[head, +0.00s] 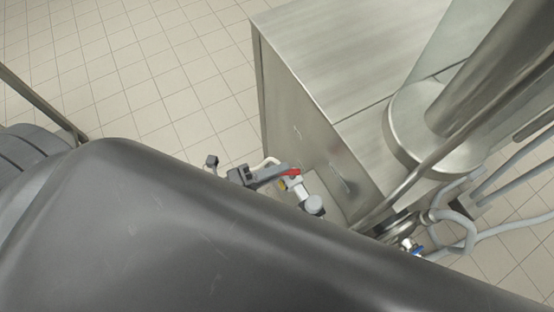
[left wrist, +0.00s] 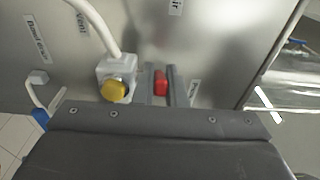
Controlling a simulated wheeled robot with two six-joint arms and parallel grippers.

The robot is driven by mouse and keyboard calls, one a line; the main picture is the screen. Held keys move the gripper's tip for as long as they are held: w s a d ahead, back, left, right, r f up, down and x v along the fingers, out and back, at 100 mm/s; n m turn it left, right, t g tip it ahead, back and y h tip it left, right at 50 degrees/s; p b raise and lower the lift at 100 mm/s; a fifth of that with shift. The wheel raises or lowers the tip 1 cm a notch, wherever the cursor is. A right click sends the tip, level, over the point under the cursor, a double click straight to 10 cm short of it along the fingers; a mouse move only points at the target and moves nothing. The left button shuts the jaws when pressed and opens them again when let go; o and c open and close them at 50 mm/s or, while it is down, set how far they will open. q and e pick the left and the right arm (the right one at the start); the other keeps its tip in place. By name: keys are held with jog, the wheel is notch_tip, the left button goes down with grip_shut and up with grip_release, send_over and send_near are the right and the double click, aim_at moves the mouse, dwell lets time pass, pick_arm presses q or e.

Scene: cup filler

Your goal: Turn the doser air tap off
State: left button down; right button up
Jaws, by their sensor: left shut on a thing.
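The red tap handle (head: 291,172) shows at the end of my left gripper (head: 272,174), beside the steel cabinet. In the left wrist view the red handle (left wrist: 161,84) sits between the two grey fingers of the left gripper (left wrist: 160,72), which is shut on it. A label partly reading "ir" (left wrist: 175,6) is on the panel above the handle. The tap's body and pipe are hidden behind the fingers and my wrist. My right gripper is in neither view.
A yellow knob (left wrist: 116,90) on a pale fitting with a white hose (left wrist: 103,28) is close left of the fingers. A blue part (left wrist: 40,118) is further left. The steel cabinet (head: 335,50) stands behind; tiled floor (head: 130,60) is open at left.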

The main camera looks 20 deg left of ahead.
pick_arm(q)
jog(key=shift+s+d+n+t+y, duration=0.1)
jog(key=shift+s+n+t+y, duration=0.05)
jog(key=shift+n+t+y, duration=0.55)
jog(key=shift+p, duration=0.3)
jog(key=c, duration=1.8)
grip_release()
jog(key=shift+o, duration=0.2)
jog(key=shift+s, duration=0.1)
jog(key=b+v, duration=0.4)
jog(key=v, duration=1.3)
jog(key=shift+r, duration=0.2)
